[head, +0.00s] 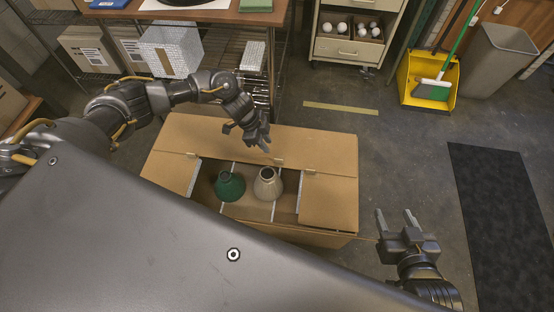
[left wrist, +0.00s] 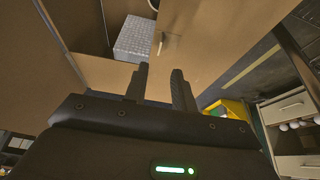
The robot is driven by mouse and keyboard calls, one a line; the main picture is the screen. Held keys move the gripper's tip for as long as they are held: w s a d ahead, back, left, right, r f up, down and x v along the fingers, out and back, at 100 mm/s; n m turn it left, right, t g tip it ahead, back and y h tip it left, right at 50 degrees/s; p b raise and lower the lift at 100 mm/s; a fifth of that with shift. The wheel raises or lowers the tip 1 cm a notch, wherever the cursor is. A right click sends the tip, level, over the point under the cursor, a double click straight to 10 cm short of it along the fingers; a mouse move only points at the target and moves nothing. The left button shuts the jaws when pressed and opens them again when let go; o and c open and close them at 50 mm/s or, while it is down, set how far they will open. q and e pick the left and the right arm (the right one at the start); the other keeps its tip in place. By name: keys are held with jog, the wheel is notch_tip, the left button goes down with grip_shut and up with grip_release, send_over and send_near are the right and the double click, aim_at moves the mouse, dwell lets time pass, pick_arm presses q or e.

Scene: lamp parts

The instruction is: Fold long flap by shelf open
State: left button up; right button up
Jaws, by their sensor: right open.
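A brown cardboard box (head: 300,237) stands on the floor. Its long flap by the shelf (head: 313,147) lies nearly flat across the far part of the top. Short flaps lie at the left (head: 166,174) and right (head: 328,200) ends. Through the middle opening I see a green lamp part (head: 229,186) and a beige one (head: 268,184). My left gripper (head: 254,142) is open above the long flap, with nothing between its fingers; contact is unclear. In the left wrist view its fingers (left wrist: 160,84) are apart in front of cardboard. My right gripper (head: 397,219) is open and empty, right of the box.
A shelf rack with cartons (head: 91,49) and a bubble-wrapped package (head: 170,50) stands behind the box. A drawer cabinet (head: 350,48), a yellow dustpan (head: 430,91) and a grey bin (head: 497,60) are farther back. A dark mat (head: 500,220) lies right.

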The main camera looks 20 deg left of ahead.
pick_arm(q)
jog(key=b, duration=0.2)
send_over(276, 157)
jog(key=s, duration=0.3)
jog(key=f, duration=0.5)
jog(key=shift+w+a+f, duration=0.15)
jog(key=shift+a+f, duration=0.05)
jog(key=shift+f, duration=0.05)
jog(key=b+x, duration=0.1)
jog(key=x, duration=0.3)
jog(key=shift+b, duration=0.3)
jog(key=shift+w+d+f, duration=0.1)
jog(key=shift+d+f, duration=0.1)
jog(key=shift+f, duration=0.15)
pick_arm(e)
jog(key=a+r+n+t+y, duration=0.2)
jog(key=a+r+t+y, duration=0.4)
jog(key=r, duration=0.6)
jog(key=shift+s+a+t+y, duration=0.15)
jog(key=shift+t+y, duration=0.35)
jog(key=shift+y, duration=0.2)
pick_arm(q)
grip_shut()
